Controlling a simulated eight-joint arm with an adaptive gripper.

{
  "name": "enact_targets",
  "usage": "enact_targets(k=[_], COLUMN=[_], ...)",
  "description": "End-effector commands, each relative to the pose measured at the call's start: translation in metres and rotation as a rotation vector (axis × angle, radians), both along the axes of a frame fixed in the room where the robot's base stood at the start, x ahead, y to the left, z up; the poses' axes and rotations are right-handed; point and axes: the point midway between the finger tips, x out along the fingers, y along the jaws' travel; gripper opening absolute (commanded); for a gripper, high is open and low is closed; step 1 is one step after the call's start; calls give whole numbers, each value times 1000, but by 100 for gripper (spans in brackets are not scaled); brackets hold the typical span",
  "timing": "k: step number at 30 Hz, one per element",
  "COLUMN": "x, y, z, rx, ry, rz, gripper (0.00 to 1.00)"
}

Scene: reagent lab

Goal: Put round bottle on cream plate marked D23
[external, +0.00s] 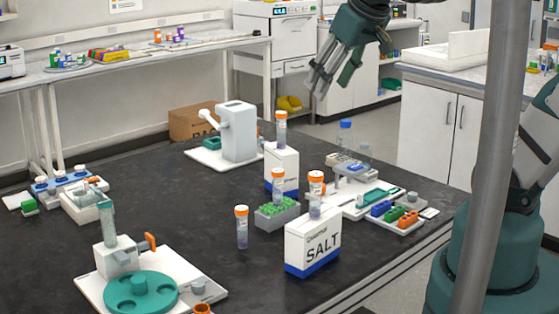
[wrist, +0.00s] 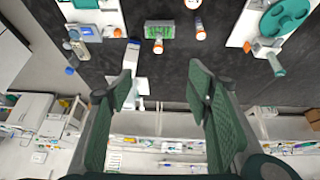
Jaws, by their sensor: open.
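My gripper (external: 331,82) is open and empty, raised above the back of the dark table; its spread fingers also show in the wrist view (wrist: 163,88). A blue-capped bottle (external: 345,132) stands behind. I cannot tell which is the round bottle. Cream plates lie at the back (external: 200,158), front left (external: 91,287) and right (external: 345,207). I cannot read D23 on any.
A white SALT box (external: 312,243) and another white box (external: 281,162) stand tall mid-table near a green-topped rack (external: 270,217). A teal turntable (external: 140,292) occupies the front-left plate, a white dispenser (external: 238,135) the back plate. The table's left middle is clear.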

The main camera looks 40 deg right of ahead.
Motion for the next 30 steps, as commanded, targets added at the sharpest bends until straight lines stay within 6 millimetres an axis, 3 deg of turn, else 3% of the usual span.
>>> enact_targets(k=[6, 12, 30], x=[-36, -57, -66], y=[19, 31, 35], z=[-17, -29, -36], rx=[17, 31, 38], ry=[-43, -73, -86], rz=[7, 11, 11], gripper=[50, 50, 50])
